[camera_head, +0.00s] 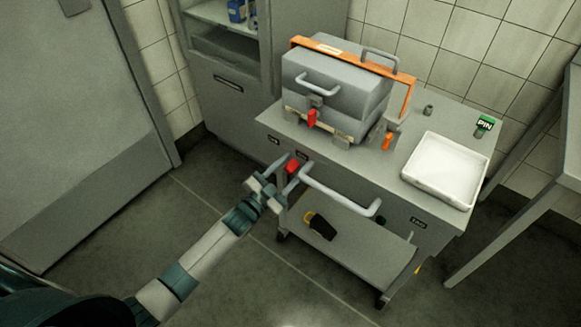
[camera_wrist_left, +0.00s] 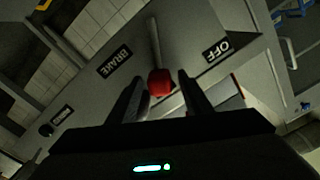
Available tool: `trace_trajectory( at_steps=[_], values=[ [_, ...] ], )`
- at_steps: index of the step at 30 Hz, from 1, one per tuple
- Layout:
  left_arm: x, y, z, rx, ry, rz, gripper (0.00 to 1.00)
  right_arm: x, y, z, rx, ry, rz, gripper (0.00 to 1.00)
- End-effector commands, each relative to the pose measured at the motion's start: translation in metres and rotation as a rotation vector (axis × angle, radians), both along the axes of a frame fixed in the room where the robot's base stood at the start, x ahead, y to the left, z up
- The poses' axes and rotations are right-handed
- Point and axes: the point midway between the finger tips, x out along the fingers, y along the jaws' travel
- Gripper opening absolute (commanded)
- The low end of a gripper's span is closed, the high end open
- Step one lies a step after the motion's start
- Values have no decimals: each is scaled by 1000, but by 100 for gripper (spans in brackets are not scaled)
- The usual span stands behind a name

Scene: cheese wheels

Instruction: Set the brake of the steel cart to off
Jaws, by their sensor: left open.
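The steel cart (camera_head: 385,172) stands in the middle right of the head view. The brake lever's red knob (camera_head: 292,166) is at the cart's front left, beside the grey push handle (camera_head: 340,193). In the left wrist view the red knob (camera_wrist_left: 159,82) sits on a thin grey rod, between a BRAKE label (camera_wrist_left: 115,63) on the left and an OFF label (camera_wrist_left: 217,50) on the right. My left gripper (camera_head: 274,178) is open at the knob. Its two fingers (camera_wrist_left: 158,92) stand on either side of the knob with gaps visible. My right gripper is not in view.
A grey case (camera_head: 335,90) with an orange bar and red latch sits on the cart. A dark object with yellow (camera_head: 320,226) lies on the lower shelf. Floor at the left is clear.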

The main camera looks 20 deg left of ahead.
Motion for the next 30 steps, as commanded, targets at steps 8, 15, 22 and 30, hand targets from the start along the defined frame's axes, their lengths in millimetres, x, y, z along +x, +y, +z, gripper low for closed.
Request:
trace_trajectory(
  at_steps=[8, 15, 22, 30],
  values=[
    [1, 0, 0, 0, 0, 0, 45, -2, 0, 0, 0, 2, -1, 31],
    [0, 0, 0, 0, 0, 0, 0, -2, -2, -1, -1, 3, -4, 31],
    [1, 1, 1, -9, 3, 0, 0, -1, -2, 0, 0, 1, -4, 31],
    [3, 8, 5, -86, 31, 0, 0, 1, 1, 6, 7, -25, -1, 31]
  ],
)
